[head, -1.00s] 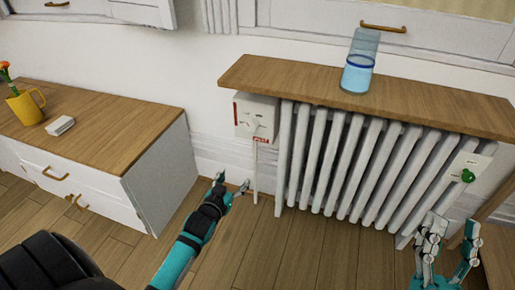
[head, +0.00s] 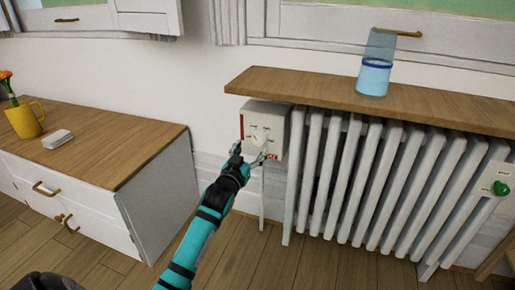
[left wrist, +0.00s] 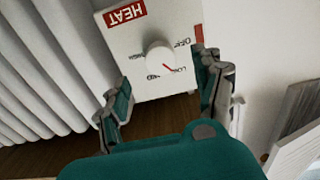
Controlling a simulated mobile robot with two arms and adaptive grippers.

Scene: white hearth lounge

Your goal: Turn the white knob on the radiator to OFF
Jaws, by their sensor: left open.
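The white knob (head: 259,135) is on the front of a white control box (head: 281,118) at the radiator's left end. In the left wrist view the round knob (left wrist: 160,58) shows a red pointer line directed toward LOW, with OFF printed close by and a red HEAT label on the box. My left gripper (head: 253,156) is open just in front of the box, and in the left wrist view its fingers (left wrist: 163,85) are spread to either side below the knob, apart from it. My right gripper is out of view.
A wooden shelf (head: 335,103) overhangs the box and the white radiator (head: 370,185), with a glass of blue liquid (head: 375,75) on it. A green knob (head: 501,188) is at the radiator's far right. A low cabinet (head: 110,165) stands to the left.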

